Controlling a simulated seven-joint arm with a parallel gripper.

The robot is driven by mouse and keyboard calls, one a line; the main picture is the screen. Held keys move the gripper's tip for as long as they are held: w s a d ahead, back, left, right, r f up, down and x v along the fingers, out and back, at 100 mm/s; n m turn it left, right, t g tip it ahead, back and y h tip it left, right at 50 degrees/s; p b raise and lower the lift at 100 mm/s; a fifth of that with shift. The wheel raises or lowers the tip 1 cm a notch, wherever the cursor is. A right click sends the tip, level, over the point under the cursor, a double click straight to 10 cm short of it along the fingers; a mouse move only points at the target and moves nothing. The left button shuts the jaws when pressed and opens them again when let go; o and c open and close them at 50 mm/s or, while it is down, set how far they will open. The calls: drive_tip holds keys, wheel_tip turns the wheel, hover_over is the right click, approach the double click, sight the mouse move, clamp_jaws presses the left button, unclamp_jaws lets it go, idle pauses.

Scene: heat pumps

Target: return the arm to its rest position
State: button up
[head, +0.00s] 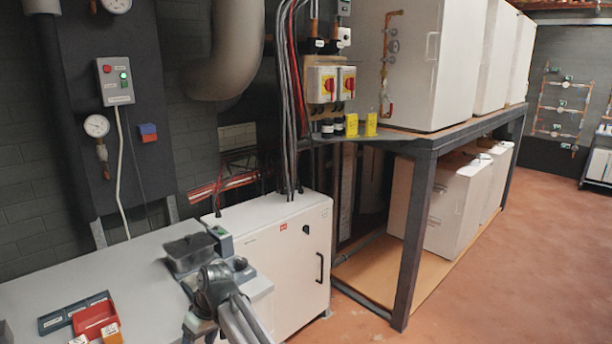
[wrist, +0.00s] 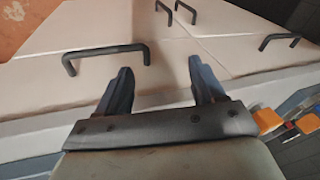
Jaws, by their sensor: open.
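My gripper (wrist: 158,75) shows in the wrist view with its two dark fingers spread apart and nothing between them. Beyond the fingers are pale panels (wrist: 200,45) with black bar handles (wrist: 105,55); the fingers appear apart from them, but the depth is hard to judge. In the head view my grey arm is at the bottom middle, over the right end of the light worktop (head: 120,270). The fingertips cannot be made out there.
A red tray (head: 95,318) and a dark tray (head: 60,318) lie on the worktop. A dark box (head: 190,252) stands at its back right. A white cabinet (head: 290,250) stands close to my arm. A steel-framed rack (head: 412,235) holds white units. The reddish floor (head: 520,260) at right is clear.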

drive_tip(key=s+d+f+m+g+h, duration=0.1)
drive_tip(key=s+d+f+m, duration=0.15)
drive_tip(key=d+f, duration=1.1)
drive_tip(key=s+d+f+m+g+h, duration=0.1)
drive_tip(key=s+d+f+m, duration=0.15)
drive_tip(key=d+f, duration=1.05)
drive_tip(key=s+d+f+m+g, duration=0.1)
drive_tip(key=s+d+f+m, duration=0.1)
drive_tip(key=s+d+f, duration=0.3)
drive_tip(key=s+d+f+m+g+h, duration=0.1)
drive_tip(key=s+d+f, duration=0.5)
drive_tip(key=s, duration=0.6)
drive_tip(key=s+d+f+m+g, duration=0.1)
drive_tip(key=s+d+f+m, duration=0.2)
drive_tip(key=s+d+f, duration=0.3)
drive_tip(key=s+d, duration=0.2)
drive_tip(key=s, duration=0.1)
drive_tip(key=shift+s+f+g, duration=0.25)
drive_tip(key=shift+s+g, duration=0.05)
drive_tip(key=shift+s, duration=0.05)
